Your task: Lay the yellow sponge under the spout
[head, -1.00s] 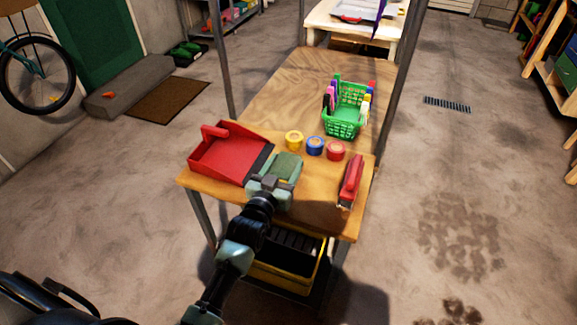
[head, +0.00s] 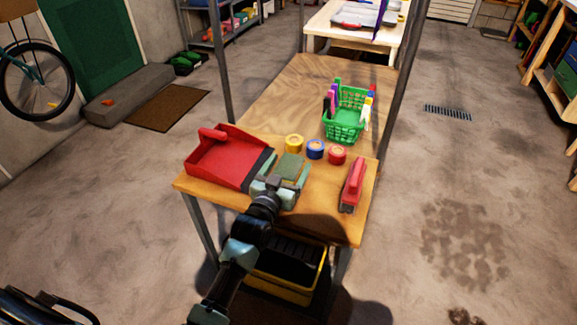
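My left gripper (head: 283,180) reaches in from the bottom and hangs over the near end of a wooden workbench (head: 310,227). A flat block with a dull green top (head: 291,165) sits between its pale green fingers. It looks like a sponge seen from its scouring side; hardly any yellow shows, and the fingers hide its sides. I cannot tell whether it touches the bench. I see no spout in this view. My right gripper is out of view.
A yellow-black crate (head: 283,290) is underneath. Floor on the right is clear.

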